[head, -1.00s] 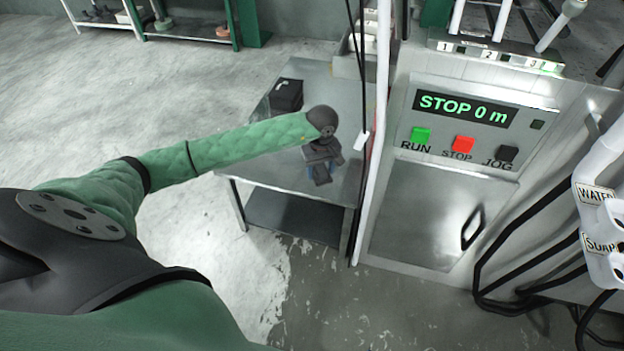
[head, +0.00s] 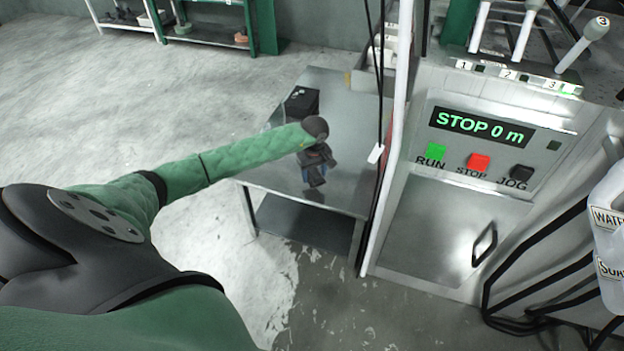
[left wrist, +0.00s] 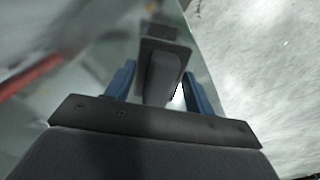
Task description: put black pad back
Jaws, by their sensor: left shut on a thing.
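My left gripper (head: 314,174) is over the grey metal table, its blue fingers pointing down. In the left wrist view its blue fingers stand on either side of a dark pad (left wrist: 163,76), and it is shut on this pad. The pad looks black to dark grey; its far end is blurred. In the head view the pad is hard to tell from the dark gripper. A black block (head: 301,102) with small light marks on top sits at the table's far left corner, beyond the gripper. My right gripper is not in view.
The grey table (head: 345,110) has bare top around the gripper and a lower shelf. To its right stand a white post (head: 393,130), hanging dark cables and the machine panel (head: 480,140) reading "STOP 0 m". Open floor lies to the left.

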